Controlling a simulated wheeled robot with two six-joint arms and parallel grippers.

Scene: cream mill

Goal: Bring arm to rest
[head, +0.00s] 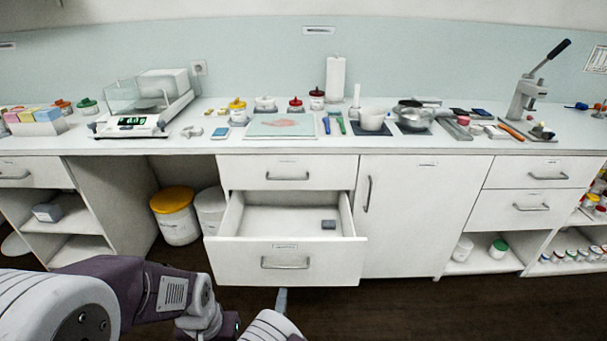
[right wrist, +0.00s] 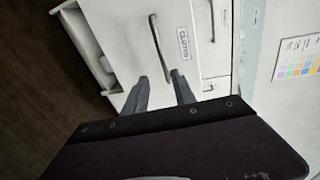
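My right gripper (head: 282,299) shows only as a grey fingertip at the bottom of the head view, in front of and below the open drawer (head: 230,262). In the right wrist view my right gripper (right wrist: 160,92) has its two fingers apart with nothing between them. A white drawer front with a bar handle (right wrist: 161,48) and a label lies beyond the fingers; they appear apart from the handle. An arm of mine comes in from the lower left of the head view, and my left gripper is not visible there.
The open drawer holds a small dark grey block (head: 328,225). The counter (head: 300,147) above carries a balance (head: 132,122), jars, a paper roll (head: 335,80) and a lever press (head: 530,90). A yellow-lidded bucket (head: 175,215) stands under the counter. Floor at right is clear.

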